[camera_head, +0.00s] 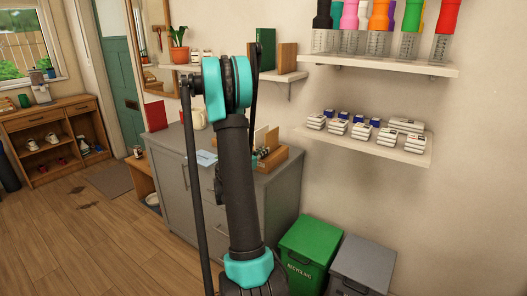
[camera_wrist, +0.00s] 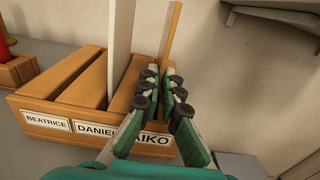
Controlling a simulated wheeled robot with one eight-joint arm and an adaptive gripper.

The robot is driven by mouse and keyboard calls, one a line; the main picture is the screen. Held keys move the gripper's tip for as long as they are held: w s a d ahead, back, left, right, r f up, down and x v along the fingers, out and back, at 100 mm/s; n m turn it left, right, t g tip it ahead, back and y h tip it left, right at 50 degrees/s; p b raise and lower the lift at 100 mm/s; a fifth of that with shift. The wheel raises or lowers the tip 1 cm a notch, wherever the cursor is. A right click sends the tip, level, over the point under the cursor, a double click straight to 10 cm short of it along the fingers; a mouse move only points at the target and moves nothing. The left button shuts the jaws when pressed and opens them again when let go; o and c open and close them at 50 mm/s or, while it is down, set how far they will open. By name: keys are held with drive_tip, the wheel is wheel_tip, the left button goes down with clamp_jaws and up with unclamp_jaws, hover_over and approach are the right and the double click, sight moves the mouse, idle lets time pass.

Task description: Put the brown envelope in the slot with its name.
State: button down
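The brown envelope (camera_wrist: 172,30) stands edge-on and upright in the wrist view, its lower part running down between my gripper's fingers. My gripper (camera_wrist: 162,88) is over the right end of a wooden sorter (camera_wrist: 90,143), at the slot labelled AIKO (camera_wrist: 153,140). The fingers stand on either side of the envelope; I cannot tell whether they press on it. The envelope's bottom edge is hidden. The labels BEATRICE (camera_wrist: 46,120) and DANIEL (camera_wrist: 94,131) lie further left. In the head view, the sorter (camera_head: 272,160) sits on the grey cabinet, partly behind my arm.
A white card (camera_wrist: 119,45) stands upright in the sorter left of my gripper. The grey cabinet (camera_head: 279,203) carries the sorter. A wall shelf with small boxes (camera_head: 385,150) hangs to the right, above a green recycling bin (camera_head: 307,245) and a grey bin (camera_head: 365,262).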

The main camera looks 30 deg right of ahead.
drive_tip(key=shift+f, duration=0.1)
drive_tip(key=c, duration=1.6)
unclamp_jaws()
drive_tip(key=shift+c, duration=0.2)
drive_tip(key=v, duration=1.2)
drive_tip(key=shift+s, duration=0.1)
